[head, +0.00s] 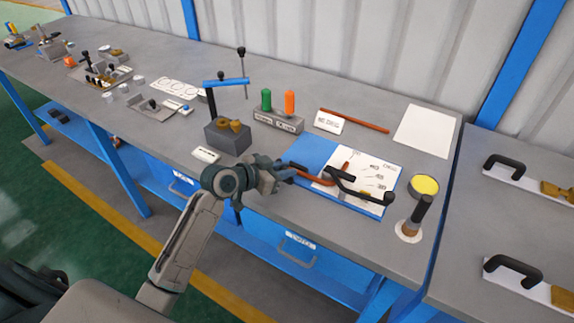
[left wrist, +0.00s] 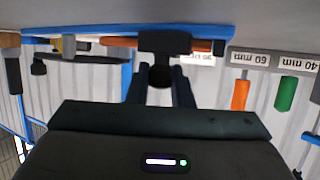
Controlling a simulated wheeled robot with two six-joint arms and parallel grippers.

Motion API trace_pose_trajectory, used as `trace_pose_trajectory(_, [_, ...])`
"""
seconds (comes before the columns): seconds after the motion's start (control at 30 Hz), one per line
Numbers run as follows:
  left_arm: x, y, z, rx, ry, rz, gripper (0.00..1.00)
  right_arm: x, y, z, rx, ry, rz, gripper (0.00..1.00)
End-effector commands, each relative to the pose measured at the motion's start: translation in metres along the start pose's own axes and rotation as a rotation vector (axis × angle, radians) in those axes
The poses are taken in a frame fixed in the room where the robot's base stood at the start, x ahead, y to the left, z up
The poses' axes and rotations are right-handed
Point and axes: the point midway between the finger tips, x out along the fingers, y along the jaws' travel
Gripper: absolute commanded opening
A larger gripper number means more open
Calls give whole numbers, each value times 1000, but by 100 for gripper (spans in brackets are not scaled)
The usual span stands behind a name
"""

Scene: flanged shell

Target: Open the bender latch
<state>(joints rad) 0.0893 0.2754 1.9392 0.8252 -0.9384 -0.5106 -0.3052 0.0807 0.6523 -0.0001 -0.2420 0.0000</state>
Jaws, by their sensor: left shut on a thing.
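The bender lies on the blue board (head: 318,150) and its printed sheet, with long black handles (head: 360,196) and a copper-coloured tube (head: 318,180). My left gripper (head: 284,172) is at the left end of the bender, low over the board's left edge. In the left wrist view, my left gripper (left wrist: 161,82) is shut on a dark round stub below a black T-shaped part (left wrist: 165,43), which I take for the latch. The tube (left wrist: 205,46) runs behind that part. The fingers and the dark part hide the exact contact, and I cannot tell the latch's position. My right gripper is not in view.
A block with green (head: 266,100) and orange (head: 290,102) handles stands behind. A grey block with a black post and blue bar (head: 226,82) stands left. A yellow-topped round tin (head: 425,186) and an upright dark handle (head: 420,213) stand right. The bench front is clear.

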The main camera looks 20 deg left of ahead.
Motion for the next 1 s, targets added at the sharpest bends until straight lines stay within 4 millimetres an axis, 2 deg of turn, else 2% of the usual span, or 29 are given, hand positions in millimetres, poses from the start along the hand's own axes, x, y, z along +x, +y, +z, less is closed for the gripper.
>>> trace_pose_trajectory(0.1, [1, 0, 4, -4, -8, 2, 0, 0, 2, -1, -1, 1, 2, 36])
trace_pose_trajectory(0.13, [1, 0, 4, -4, -8, 3, 22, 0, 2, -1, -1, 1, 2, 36])
trace_pose_trajectory(0.23, [1, 0, 4, -4, -8, 3, 42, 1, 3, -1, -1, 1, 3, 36])
trace_pose_trajectory(0.63, [-5, -1, 3, -2, -6, 0, 42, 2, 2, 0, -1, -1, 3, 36])
trace_pose_trajectory(0.77, [-21, -1, 5, 1, -7, -1, 42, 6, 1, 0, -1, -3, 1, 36])
trace_pose_trajectory(1.0, [-61, 0, 5, 4, -9, 0, 42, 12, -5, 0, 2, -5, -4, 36])
